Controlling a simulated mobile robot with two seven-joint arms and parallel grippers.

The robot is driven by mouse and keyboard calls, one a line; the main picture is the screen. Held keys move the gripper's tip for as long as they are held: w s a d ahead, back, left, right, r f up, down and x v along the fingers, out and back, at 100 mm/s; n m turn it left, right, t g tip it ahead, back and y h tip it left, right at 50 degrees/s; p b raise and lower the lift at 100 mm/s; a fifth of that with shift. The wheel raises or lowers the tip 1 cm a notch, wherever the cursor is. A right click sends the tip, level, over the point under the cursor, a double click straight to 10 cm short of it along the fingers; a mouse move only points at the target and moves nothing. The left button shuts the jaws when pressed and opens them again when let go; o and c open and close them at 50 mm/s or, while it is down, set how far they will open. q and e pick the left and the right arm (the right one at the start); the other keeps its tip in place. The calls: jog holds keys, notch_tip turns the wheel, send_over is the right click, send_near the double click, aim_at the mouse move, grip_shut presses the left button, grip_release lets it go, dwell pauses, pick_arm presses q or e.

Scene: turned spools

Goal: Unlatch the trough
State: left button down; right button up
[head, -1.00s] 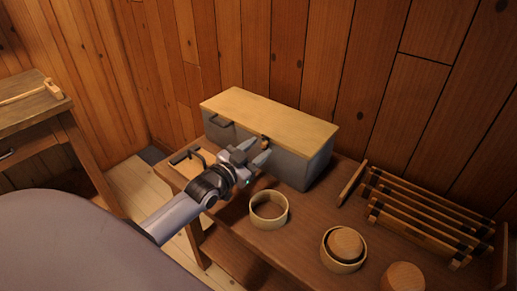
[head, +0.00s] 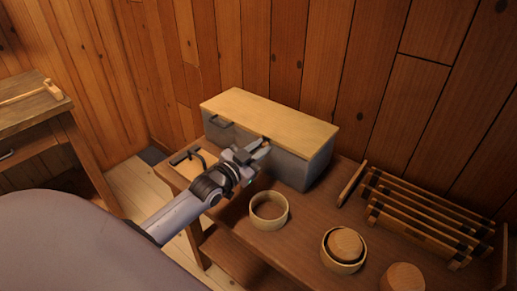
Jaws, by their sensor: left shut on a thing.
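The trough (head: 301,172) is a grey box with a flat light-wood lid (head: 270,117), standing on the wooden bench against the wall. The lid lies closed on it. A dark handle (head: 221,121) shows on the front at its left. The latch, at the middle of the front edge under the lid, is mostly hidden by my left gripper (head: 264,148). The left gripper is shut on the latch, its fingers close together against the trough's front. My right gripper is not in view.
On the bench (head: 300,237) are an empty round wooden ring or bowl (head: 269,210), a round box (head: 343,249) with a wooden piece in it, a round wooden block (head: 403,278) and a slatted rack (head: 420,218). Another table (head: 40,108) with a mallet (head: 35,93) stands at left.

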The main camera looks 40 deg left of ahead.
pick_arm(q)
jog(key=m, duration=0.3)
jog(key=d+m+p, duration=0.1)
jog(key=shift+f, duration=0.35)
jog(key=m, duration=0.3)
jog(key=shift+s+d+f, duration=0.1)
jog(key=shift+d+f, duration=0.2)
jog(key=shift+f, duration=0.1)
jog(key=shift+d+f+m+b, duration=0.1)
jog(key=shift+f+m+b, duration=0.15)
jog(key=shift+m, duration=0.75)
jog(key=shift+d+f+m+b, duration=0.15)
jog(key=shift+f+m, duration=0.1)
jog(key=shift+m, duration=0.75)
jog(key=c, duration=1.1)
grip_release()
jog(key=shift+o, duration=0.2)
